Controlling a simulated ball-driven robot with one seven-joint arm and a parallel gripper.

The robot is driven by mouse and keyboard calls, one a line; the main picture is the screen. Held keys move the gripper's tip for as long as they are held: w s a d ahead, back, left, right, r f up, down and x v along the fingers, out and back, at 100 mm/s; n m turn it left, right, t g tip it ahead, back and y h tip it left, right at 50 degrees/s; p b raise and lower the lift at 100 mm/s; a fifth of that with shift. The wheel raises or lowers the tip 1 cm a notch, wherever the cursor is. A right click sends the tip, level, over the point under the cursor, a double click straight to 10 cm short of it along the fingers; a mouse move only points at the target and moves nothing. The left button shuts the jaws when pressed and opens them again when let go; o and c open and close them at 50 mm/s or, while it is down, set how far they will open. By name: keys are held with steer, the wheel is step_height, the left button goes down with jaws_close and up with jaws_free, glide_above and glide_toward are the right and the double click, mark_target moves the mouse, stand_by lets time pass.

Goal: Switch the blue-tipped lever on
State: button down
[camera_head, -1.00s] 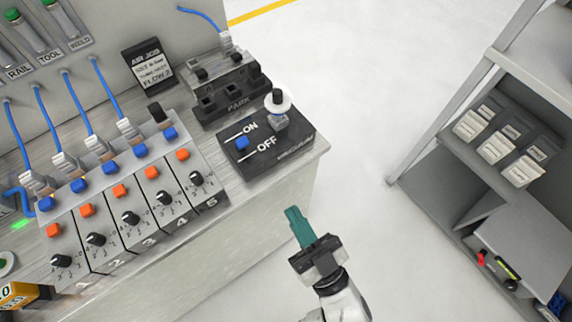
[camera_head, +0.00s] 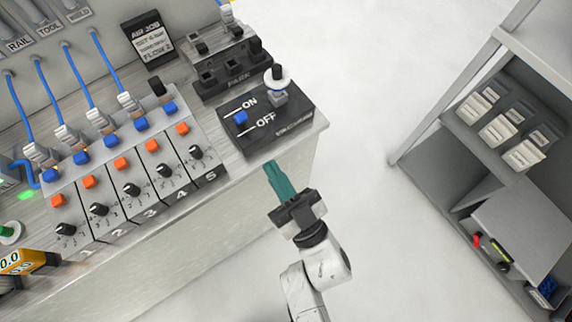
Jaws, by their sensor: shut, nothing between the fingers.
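The blue-tipped lever (camera_head: 240,118) is on a black switch box (camera_head: 290,114) at the bench's right end. Its blue tip shows between the lines marked ON and OFF; I cannot tell clearly which way it leans. ON is printed on the far side and OFF on the near side. My gripper (camera_head: 272,166) is shut and empty, its teal fingers together and pointing towards the box. It shows just below the box, by the bench's front edge, apart from the lever.
A white-collared knob (camera_head: 277,76) stands on the box's far right. A black PARK block (camera_head: 228,82) is behind. A numbered panel with blue and orange buttons (camera_head: 152,145) and dials lies left. A grey shelf (camera_head: 455,170) stands at the right, with clear floor between.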

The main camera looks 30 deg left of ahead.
mark_target(243, 122)
steer(key=p+x, duration=0.1)
steer(key=x, duration=0.7)
steer(key=shift+r+p, duration=0.1)
steer(key=shift+p, duration=0.3)
